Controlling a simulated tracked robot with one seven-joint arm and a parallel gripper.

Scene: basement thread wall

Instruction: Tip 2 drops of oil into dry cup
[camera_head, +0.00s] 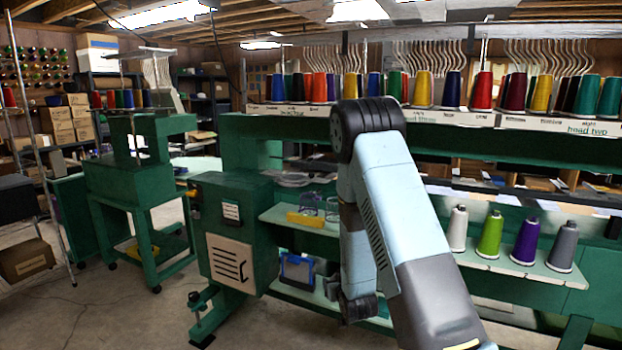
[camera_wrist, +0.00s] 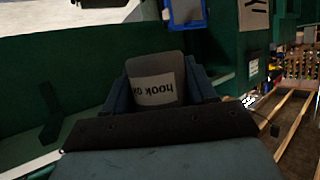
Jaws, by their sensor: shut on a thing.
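In the wrist view my gripper (camera_wrist: 168,88) is shut on a grey container with a white label (camera_wrist: 154,90) whose visible letters read "hook oi". The lettering is upside down in that picture; the container's outlet cannot be made out. Two small clear cups, a left one (camera_head: 310,203) and a right one (camera_head: 332,209), appear to stand on the green shelf (camera_head: 285,218) in the head view. I cannot tell which is the dry cup or what they hold.
A yellow block (camera_head: 305,220) lies at the shelf's front edge by the cups. A blue-framed box (camera_head: 297,271) sits on the lower shelf. Several thread cones, one green (camera_head: 490,236), stand on a ledge at right. Concrete floor (camera_head: 130,315) is open at left.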

